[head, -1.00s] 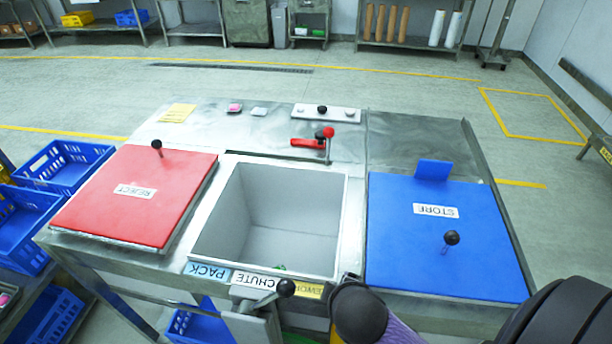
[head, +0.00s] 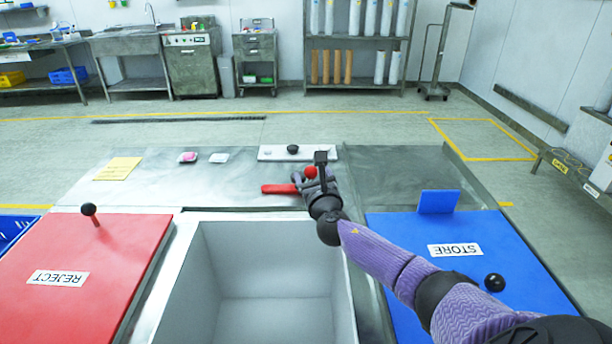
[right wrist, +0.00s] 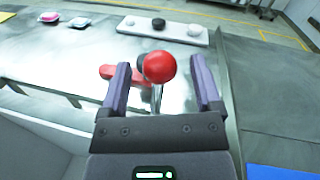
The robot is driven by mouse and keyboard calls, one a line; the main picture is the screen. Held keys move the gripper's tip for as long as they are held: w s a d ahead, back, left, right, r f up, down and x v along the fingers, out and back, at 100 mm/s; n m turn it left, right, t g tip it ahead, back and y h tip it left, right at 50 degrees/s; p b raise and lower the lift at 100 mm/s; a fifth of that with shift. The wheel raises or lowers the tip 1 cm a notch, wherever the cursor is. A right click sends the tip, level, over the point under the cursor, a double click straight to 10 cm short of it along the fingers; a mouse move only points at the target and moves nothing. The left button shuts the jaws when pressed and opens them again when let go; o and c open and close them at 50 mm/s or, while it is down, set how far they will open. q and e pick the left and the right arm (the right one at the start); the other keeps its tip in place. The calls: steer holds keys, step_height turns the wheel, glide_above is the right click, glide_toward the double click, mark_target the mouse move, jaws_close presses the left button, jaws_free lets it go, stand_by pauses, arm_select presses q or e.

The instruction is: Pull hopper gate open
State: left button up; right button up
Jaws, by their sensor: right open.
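A red ball knob (head: 310,172) on a thin metal stem stands at the back edge of the open grey hopper (head: 207,285). A flat red bar (head: 278,189) lies beside the knob on its left. My right gripper (head: 308,180) is at the knob, its arm reaching in from the lower right. In the right wrist view, the red knob (right wrist: 159,68) and its stem show between the two open fingers of the gripper (right wrist: 160,76), with gaps visible on both sides. The red bar (right wrist: 108,72) is partly hidden by the left finger. My left gripper is out of view.
A red REJECT lid (head: 100,260) with a black knob lies left of the hopper. A blue STORE lid (head: 400,225) lies right, partly under my right arm. A white button strip (head: 270,153) and yellow note (head: 119,168) sit farther back.

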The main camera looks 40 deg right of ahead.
steer(key=x, duration=0.1)
steer(key=b+x, duration=0.1)
steer(key=shift+w+d+f, duration=0.15)
steer(key=shift+w+f, duration=0.1)
steer(key=shift+w, duration=0.05)
steer(key=shift+w+d+r+b, duration=0.1)
steer(key=shift+w+d+b, duration=0.05)
steer(key=shift+w+b, duration=0.2)
steer(key=shift+w+r, duration=0.1)
steer(key=shift+r, duration=0.05)
steer(key=c, duration=1)
jaws_close()
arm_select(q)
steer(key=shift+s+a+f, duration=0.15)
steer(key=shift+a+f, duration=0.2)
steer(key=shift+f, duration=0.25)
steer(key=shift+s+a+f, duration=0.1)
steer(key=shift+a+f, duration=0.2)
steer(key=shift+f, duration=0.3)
